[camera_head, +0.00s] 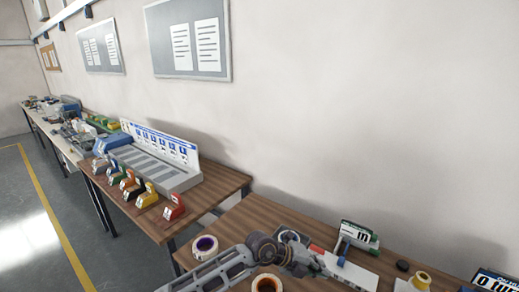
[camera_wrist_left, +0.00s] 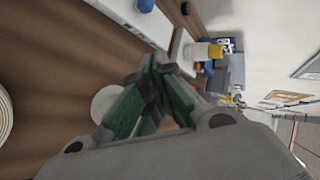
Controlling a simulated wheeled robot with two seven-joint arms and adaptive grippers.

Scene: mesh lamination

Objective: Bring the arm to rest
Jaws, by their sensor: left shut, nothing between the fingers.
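My left arm comes in from the lower left of the head view, low over the near wooden table (camera_head: 240,218). My left gripper (camera_head: 314,266) is at its end, above the table, partly hard to make out among the items there. In the left wrist view its green-padded fingers (camera_wrist_left: 150,100) are closed together with nothing held between them. A pale round shape shows behind the fingers in that view. My right gripper is not in view.
A purple-cored tape roll (camera_head: 205,247) and an orange-cored roll (camera_head: 267,284) flank my arm. A green-white box (camera_head: 358,237), a black disc (camera_head: 402,265) and a yellow spool (camera_head: 421,280) lie to the right. Another table (camera_head: 143,218) holds coloured dispensers. A wall stands behind.

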